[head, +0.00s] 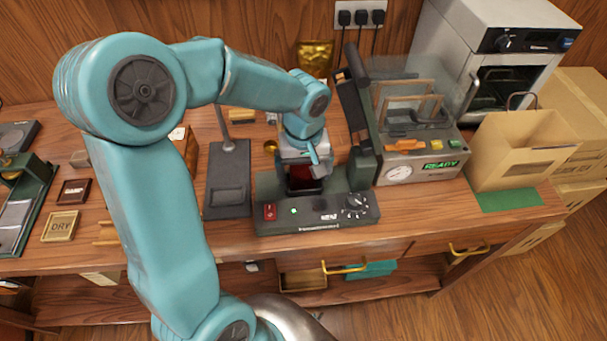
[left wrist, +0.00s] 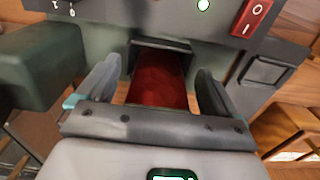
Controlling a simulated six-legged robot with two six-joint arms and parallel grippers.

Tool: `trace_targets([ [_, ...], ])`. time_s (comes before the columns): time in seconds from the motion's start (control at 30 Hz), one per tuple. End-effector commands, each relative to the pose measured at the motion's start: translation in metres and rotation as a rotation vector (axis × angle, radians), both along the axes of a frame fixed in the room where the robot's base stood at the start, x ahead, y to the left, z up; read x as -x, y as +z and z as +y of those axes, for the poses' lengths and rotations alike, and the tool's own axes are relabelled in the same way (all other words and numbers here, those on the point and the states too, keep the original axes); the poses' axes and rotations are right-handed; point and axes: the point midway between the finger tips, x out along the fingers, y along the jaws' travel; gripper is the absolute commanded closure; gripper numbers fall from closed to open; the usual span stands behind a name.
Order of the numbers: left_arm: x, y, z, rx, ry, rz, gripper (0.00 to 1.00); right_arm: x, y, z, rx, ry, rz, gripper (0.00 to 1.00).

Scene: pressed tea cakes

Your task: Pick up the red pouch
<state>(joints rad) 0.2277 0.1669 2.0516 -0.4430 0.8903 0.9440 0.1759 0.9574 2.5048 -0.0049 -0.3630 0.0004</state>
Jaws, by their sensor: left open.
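The red pouch (head: 308,186) sits in the slot of a dark green heat-sealer-like machine (head: 330,219), mostly hidden by my gripper in the head view. In the left wrist view the pouch (left wrist: 158,82) shows as a dark red upright panel. My left gripper (head: 303,172) is over the machine. Its two fingers (left wrist: 157,70) are open, one on each side of the pouch, with visible gaps between. I cannot tell how deep the fingers reach. My right gripper is not in view.
The machine's raised arm (head: 353,105) stands close to the right of my gripper. A chamber machine with a READY display (head: 420,155) and a paper bag (head: 520,150) are further right. A grey stand (head: 228,180) is left. A gold pouch (head: 315,58) stands behind.

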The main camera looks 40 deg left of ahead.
Motion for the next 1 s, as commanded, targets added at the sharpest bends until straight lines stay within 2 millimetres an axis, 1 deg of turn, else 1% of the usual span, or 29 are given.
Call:
trace_targets([
  [0.03, 0.000, 0.000, 0.000, 0.000, 0.000, 0.000, 0.06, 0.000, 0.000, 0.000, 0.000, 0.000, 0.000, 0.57],
  [0.07, -0.001, 0.000, 0.000, 0.000, 0.000, 0.000, 0.13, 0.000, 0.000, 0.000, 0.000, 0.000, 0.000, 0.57],
  [0.1, -0.001, 0.000, 0.001, 0.000, 0.000, 0.000, 0.26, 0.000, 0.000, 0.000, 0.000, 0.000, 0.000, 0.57],
  [0.17, -0.001, 0.000, 0.001, 0.000, 0.000, 0.000, 0.45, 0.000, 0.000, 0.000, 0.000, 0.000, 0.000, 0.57],
  [0.2, -0.001, 0.000, 0.001, 0.000, 0.000, 0.000, 0.58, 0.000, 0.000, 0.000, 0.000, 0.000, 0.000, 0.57],
  [0.23, -0.001, 0.000, 0.001, 0.000, 0.000, 0.000, 0.62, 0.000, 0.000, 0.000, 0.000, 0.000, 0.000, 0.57],
  [0.37, -0.001, 0.000, 0.001, 0.000, 0.000, 0.000, 0.63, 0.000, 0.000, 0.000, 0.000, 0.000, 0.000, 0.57],
  [0.4, -0.001, 0.000, 0.001, 0.000, 0.000, 0.000, 0.67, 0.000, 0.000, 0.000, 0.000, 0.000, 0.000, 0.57],
  [0.67, -0.002, 0.003, 0.001, -0.001, 0.000, -0.001, 0.68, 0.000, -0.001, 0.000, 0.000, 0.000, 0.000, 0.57],
  [0.77, -0.002, 0.011, 0.001, -0.001, 0.000, -0.002, 0.68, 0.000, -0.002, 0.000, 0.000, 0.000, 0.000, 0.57],
  [0.93, -0.002, 0.035, 0.001, -0.002, 0.001, -0.005, 0.68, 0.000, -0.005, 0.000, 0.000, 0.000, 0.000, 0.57],
  [1.0, 0.007, 0.034, -0.010, -0.001, -0.005, -0.001, 0.68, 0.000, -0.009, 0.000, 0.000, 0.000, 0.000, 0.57],
])
